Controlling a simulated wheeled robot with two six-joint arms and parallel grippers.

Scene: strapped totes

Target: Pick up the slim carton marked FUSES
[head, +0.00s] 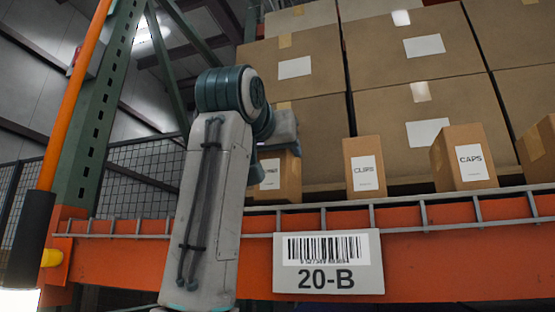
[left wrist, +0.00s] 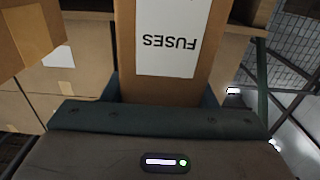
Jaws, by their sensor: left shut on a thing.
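The slim FUSES carton (left wrist: 165,75) shows in the left wrist view, upside down in the picture, with its white label readable. My left gripper (left wrist: 162,95) is shut on it, with a dark finger at each side of its near end. In the head view the carton (head: 291,178) is brown and upright at shelf level. My left arm and gripper (head: 280,145) cover its top and left side, and only part of its label shows. I cannot tell whether its base touches the shelf. My right gripper is in neither view.
The CLIPS carton (head: 365,168) stands to the right, with the CAPS carton (head: 463,158) beyond it. Large stacked boxes (head: 300,95) rise behind. The orange shelf beam (head: 440,262) with a wire edge and a 20-B plate (head: 328,263) runs in front. A green upright (head: 97,110) stands left.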

